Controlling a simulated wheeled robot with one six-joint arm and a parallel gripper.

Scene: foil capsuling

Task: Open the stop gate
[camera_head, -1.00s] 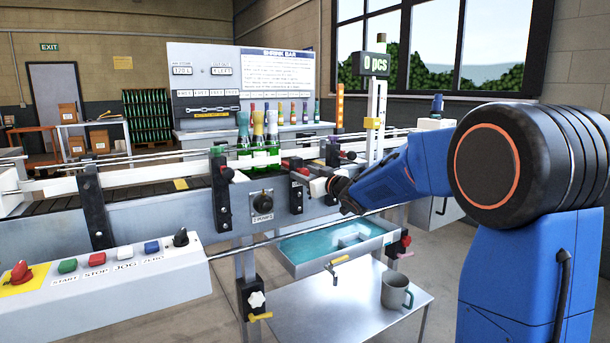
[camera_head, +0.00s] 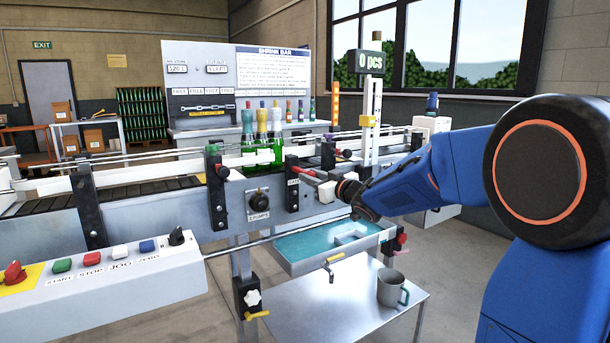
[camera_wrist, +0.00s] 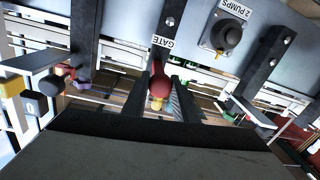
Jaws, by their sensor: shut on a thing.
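The stop gate's lever has a red handle (camera_head: 306,172) that sticks out from a black bracket (camera_head: 292,184) on the front of the conveyor. In the wrist view its round red knob (camera_wrist: 158,84) sits between my fingers, below the "GATE" label (camera_wrist: 163,42). My gripper (camera_head: 326,188) is shut on this handle, coming from the right. In the wrist view my gripper (camera_wrist: 160,104) also shows at the knob. Green bottles (camera_head: 262,150) with silver and yellow tops stand on the conveyor, left of the gate bracket. The gate's blocking part cannot be made out.
A pumps knob (camera_head: 258,199) is on the conveyor front, left of the gate. A button panel (camera_head: 110,285) stands at lower left. A teal tray (camera_head: 300,252) and a grey mug (camera_head: 391,288) are below. A counter (camera_head: 370,62) reads 0 pcs.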

